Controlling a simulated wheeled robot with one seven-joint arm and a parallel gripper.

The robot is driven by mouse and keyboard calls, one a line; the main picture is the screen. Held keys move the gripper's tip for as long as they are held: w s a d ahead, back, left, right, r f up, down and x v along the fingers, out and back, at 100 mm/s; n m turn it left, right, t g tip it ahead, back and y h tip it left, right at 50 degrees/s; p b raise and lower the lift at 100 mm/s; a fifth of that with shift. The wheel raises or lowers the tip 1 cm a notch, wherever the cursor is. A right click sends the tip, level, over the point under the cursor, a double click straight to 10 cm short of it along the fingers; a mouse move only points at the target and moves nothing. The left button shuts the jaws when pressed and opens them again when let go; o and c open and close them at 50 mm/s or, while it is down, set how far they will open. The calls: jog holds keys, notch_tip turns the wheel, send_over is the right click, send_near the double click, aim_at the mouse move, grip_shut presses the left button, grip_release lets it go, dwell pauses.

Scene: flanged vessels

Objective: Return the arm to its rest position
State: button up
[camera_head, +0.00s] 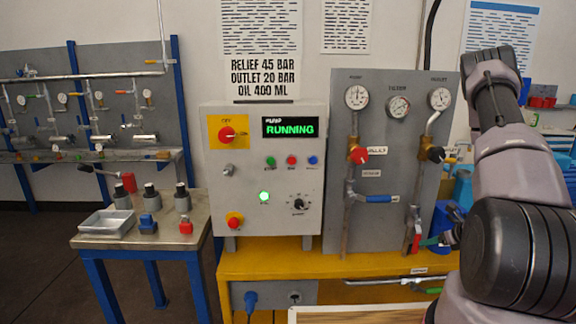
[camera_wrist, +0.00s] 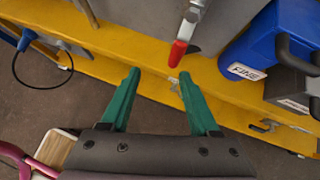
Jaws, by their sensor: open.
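My arm (camera_head: 500,170) rises along the right side of the head view, in front of the right edge of the gauge panel. My gripper (camera_wrist: 158,80) shows in the wrist view with two green fingers spread apart and nothing between them. The fingers point toward the yellow bench edge (camera_wrist: 150,88). A red-tipped lever (camera_wrist: 178,52) hangs just beyond and between the fingertips, apart from them.
A control box (camera_head: 264,170) reading "RUNNING" stands on the yellow bench (camera_head: 270,262). The gauge panel (camera_head: 385,120) carries valves and a blue handle (camera_head: 375,198). A blue container marked "FINE" (camera_wrist: 265,45) is close right of my gripper. A side table (camera_head: 150,240) stands left.

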jog(key=w+a+r+n+y, duration=0.2)
jog(key=a+r+n, duration=0.1)
jog(key=a+r, duration=0.3)
jog(key=w+a+r+n+y, duration=0.2)
jog(key=a+r, duration=0.1)
jog(key=r, duration=0.5)
jog(key=s+a+r+n+g+y, duration=0.1)
jog(key=s+a+r+n+g, duration=0.15)
jog(key=a+r+n, duration=0.4)
jog(key=s+a+r+n+g+y, duration=0.1)
jog(key=s+a+r+n, duration=0.2)
jog(key=r, duration=0.6)
jog(key=s+a+r+n+t+h, duration=0.1)
jog(key=s+a+r+n+h, duration=0.1)
jog(key=s+r+n, duration=0.5)
jog(key=s+a+r+n+h, duration=0.2)
jog(key=s+r+n+h, duration=0.2)
jog(key=s+r, duration=0.6)
jog(key=s+n, duration=0.2)
jog(key=s, duration=0.1)
jog(key=shift+s+a+n+t+h, duration=0.35)
jog(key=shift+s+h, duration=0.05)
